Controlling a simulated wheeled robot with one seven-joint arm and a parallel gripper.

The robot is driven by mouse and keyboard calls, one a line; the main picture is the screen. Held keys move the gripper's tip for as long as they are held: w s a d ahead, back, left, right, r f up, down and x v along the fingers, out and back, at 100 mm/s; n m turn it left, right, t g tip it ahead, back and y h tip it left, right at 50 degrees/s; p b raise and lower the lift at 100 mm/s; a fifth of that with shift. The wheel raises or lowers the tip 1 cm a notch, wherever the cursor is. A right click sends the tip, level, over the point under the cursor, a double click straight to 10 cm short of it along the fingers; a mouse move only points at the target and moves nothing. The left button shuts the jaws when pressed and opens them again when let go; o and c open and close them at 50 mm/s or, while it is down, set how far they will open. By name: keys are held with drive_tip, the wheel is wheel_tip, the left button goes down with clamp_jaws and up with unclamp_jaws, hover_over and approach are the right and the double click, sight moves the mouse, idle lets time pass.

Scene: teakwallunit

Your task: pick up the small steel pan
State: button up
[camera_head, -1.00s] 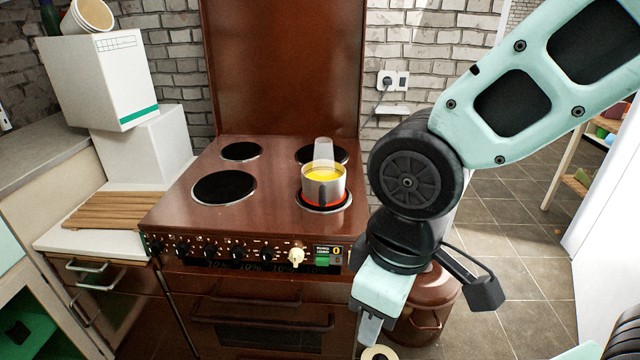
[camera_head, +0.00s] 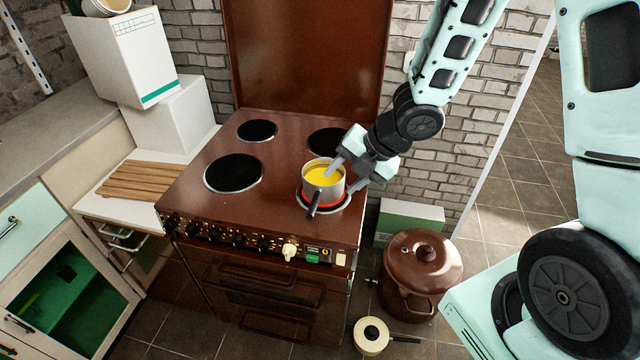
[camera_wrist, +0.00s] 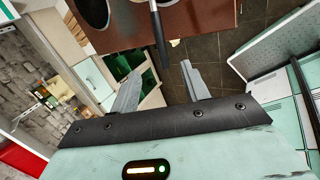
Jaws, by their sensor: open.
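The small steel pan (camera_head: 336,195) stands on the glowing front right burner and holds something yellow. Its dark handle (camera_head: 313,204) points toward the stove's front. My gripper (camera_head: 345,172) is open at the pan's right side, with one grey finger overlapping the rim in the picture; I cannot tell whether it touches. In the wrist view, the open fingers (camera_wrist: 160,80) point toward the stove, and the black handle (camera_wrist: 159,40) appears between and beyond their tips. Only a sliver of the pan body shows at that view's top edge.
The brown stove (camera_head: 205,212) has other, dark burners; its back panel (camera_head: 305,60) rises behind. White boxes (camera_head: 170,120) and wooden slats (camera_head: 145,180) are at left. A brown pot (camera_head: 420,268) and a cream pan (camera_head: 371,335) stand on the floor at right.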

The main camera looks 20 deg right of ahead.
sight(316, 203)
drive_tip(key=x, duration=0.9)
drive_tip(key=shift+a+f, duration=0.1)
drive_tip(key=shift+f, duration=0.05)
drive_tip(key=shift+p+x, duration=1.15)
drive_tip(key=shift+x, duration=1.75)
drive_tip(key=shift+w, duration=0.1)
clamp_jaws()
